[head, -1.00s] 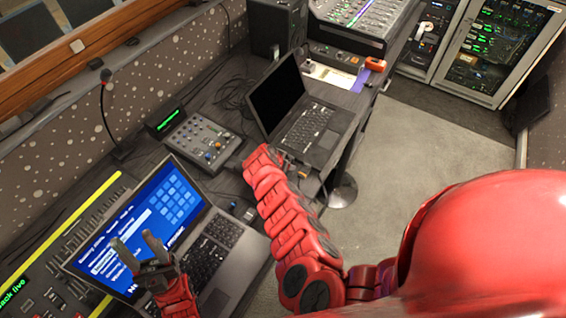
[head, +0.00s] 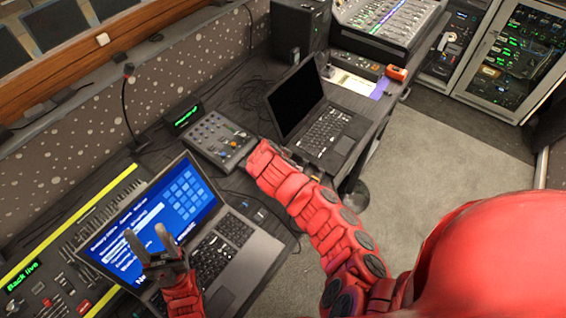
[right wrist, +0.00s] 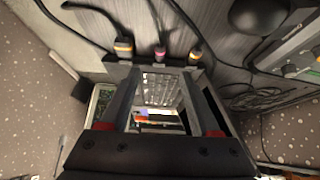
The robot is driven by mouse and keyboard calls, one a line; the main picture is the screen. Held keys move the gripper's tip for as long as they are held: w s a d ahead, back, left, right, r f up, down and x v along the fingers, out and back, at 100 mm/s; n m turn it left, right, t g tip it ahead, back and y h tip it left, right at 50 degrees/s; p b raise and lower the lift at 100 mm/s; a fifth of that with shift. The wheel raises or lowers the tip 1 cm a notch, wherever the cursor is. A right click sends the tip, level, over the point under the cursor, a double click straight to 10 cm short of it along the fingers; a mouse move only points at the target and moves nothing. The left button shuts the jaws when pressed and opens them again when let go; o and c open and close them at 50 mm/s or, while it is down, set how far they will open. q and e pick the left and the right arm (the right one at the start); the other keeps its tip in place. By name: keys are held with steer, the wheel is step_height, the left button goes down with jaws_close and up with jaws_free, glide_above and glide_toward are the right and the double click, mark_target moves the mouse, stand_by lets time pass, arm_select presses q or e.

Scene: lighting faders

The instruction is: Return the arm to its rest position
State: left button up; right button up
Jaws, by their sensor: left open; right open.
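My left gripper (head: 146,234) is open, its two fingers apart in front of the blue laptop screen (head: 150,222) in the head view. Nothing shows between them. My right arm (head: 300,198) reaches from the lower right toward the gap between the small fader box (head: 220,138) and the dark laptop (head: 310,115). Its gripper is hidden in the head view. In the right wrist view my right gripper (right wrist: 158,82) is open, with a keyed or gridded surface and a coloured strip seen between its fingers, their distance unclear. A fader desk (head: 60,275) lies at left.
A gooseneck microphone (head: 128,105) stands by the speckled wall. A large mixing console (head: 385,22) and a black speaker (head: 300,25) are at the back. Cables lie on the desk. An equipment rack (head: 515,55) stands at upper right; the grey floor (head: 440,150) is clear.

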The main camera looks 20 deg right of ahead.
steer(key=v, duration=0.7)
steer(key=shift+r, duration=0.25)
steer(key=shift+a, duration=0.1)
